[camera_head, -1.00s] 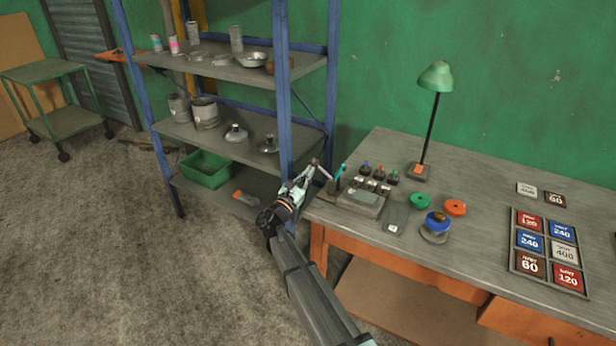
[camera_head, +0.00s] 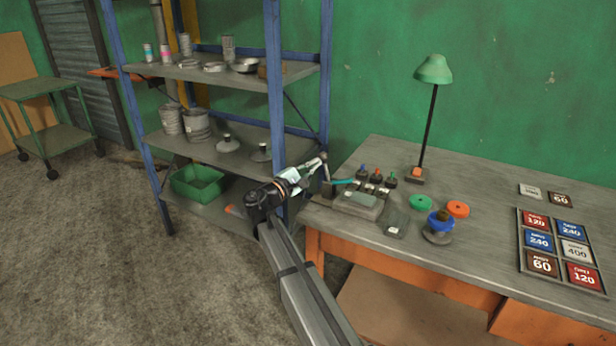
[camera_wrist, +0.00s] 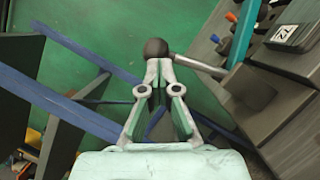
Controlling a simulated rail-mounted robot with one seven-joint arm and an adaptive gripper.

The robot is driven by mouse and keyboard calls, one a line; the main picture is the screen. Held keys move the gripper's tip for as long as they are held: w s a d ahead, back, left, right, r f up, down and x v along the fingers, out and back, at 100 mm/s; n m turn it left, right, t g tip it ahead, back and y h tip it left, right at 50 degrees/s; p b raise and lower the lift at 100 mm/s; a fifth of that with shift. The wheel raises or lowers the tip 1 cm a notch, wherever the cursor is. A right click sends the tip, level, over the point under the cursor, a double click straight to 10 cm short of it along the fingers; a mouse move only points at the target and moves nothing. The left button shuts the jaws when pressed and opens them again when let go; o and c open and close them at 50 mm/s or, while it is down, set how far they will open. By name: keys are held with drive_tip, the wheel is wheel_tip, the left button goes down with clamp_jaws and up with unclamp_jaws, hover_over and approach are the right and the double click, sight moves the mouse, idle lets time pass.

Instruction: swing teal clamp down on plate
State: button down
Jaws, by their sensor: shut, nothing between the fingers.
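The teal clamp (camera_head: 343,182) is at the left end of the bench fixture. Its teal arm lies nearly level, pointing right toward the grey plate (camera_head: 362,199); I cannot tell whether it touches. The teal arm also shows in the wrist view (camera_wrist: 243,38). A steel lever (camera_wrist: 200,66) with a dark ball knob (camera_wrist: 155,48) rises from the clamp's dark block. My gripper (camera_head: 316,166) is shut and empty at the bench's left edge. In the wrist view its fingertips (camera_wrist: 158,66) are right at the knob; contact is not clear.
A desk lamp (camera_head: 434,72), green and orange discs (camera_head: 457,209) and a blue-ringed stand (camera_head: 439,225) are on the bench (camera_head: 480,245). A blue-post shelf (camera_head: 275,90) stands close on the left.

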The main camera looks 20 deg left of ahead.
drive_tip(key=shift+s+d+r+m+g+b, duration=0.1)
drive_tip(key=shift+d+r+m+g+b, duration=0.15)
drive_tip(key=shift+d+m, duration=0.3)
drive_tip(key=shift+d+r+m+g+b, duration=0.1)
drive_tip(key=shift+d+m+g+b, duration=0.05)
drive_tip(key=shift+d+m+b, duration=0.4)
drive_tip(key=shift+s+d+r+m+g+b, duration=0.1)
drive_tip(key=shift+d+r+m+g+b, duration=0.1)
drive_tip(key=shift+d+m, duration=0.35)
drive_tip(key=shift+a, duration=0.1)
drive_tip(key=shift+a, duration=0.15)
drive_tip(key=w+a+b+v, duration=0.1)
drive_tip(key=a+v, duration=0.1)
drive_tip(key=v, duration=1)
drive_tip(key=shift+s+a+f, duration=0.2)
drive_tip(key=shift+a+f, duration=0.05)
drive_tip(key=shift+a, duration=0.1)
